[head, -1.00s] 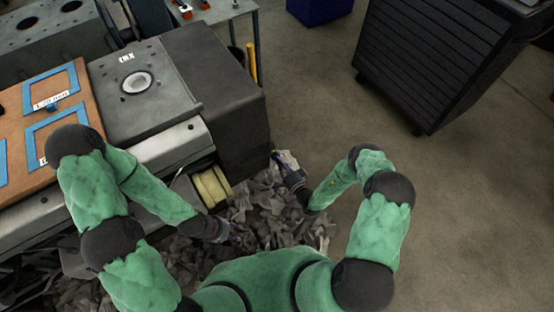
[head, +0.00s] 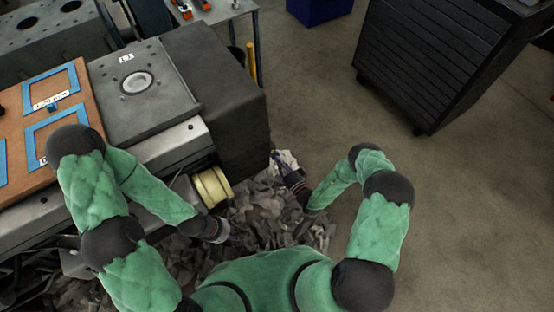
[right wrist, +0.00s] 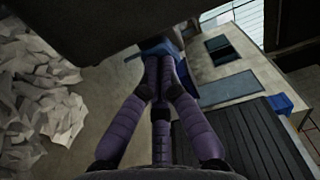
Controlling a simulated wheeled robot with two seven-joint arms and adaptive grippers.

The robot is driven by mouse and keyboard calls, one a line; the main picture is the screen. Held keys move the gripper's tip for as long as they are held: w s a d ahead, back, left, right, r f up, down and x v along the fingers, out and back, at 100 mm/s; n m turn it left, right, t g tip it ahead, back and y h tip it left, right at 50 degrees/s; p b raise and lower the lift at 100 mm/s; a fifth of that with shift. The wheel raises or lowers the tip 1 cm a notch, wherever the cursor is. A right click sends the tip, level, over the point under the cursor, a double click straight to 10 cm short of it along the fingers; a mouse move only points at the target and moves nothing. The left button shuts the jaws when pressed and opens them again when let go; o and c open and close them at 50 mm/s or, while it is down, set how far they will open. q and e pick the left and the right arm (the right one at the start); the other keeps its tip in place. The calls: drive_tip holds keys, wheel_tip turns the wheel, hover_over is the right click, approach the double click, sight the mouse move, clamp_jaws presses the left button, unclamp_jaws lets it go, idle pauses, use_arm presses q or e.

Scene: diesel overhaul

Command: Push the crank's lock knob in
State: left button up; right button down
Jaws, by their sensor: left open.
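I cannot make out the crank or its lock knob in these views. A cream, spool-like wheel (head: 212,187) sticks out of the side of the grey machine bench. My left gripper (head: 226,236) is open, low beside this wheel and above the dark scraps. My right gripper (head: 280,160) is near the lower corner of the dark block. In the right wrist view its purple fingers (right wrist: 160,65) converge beside a small blue-grey piece (right wrist: 148,50); whether they grip it is unclear.
A dark block (head: 232,110) stands at the bench's end. Crumpled grey scraps (head: 262,208) cover the floor below, and pale ones show in the right wrist view (right wrist: 40,100). A black slatted cabinet (head: 425,65) stands at upper right. Open floor (head: 470,210) lies to the right.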

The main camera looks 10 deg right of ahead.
drive_tip(key=p+v, duration=0.1)
drive_tip(key=v, duration=0.4)
drive_tip(key=shift+s+d, duration=0.1)
drive_tip(key=shift+s, duration=0.15)
idle(0.9)
idle(0.4)
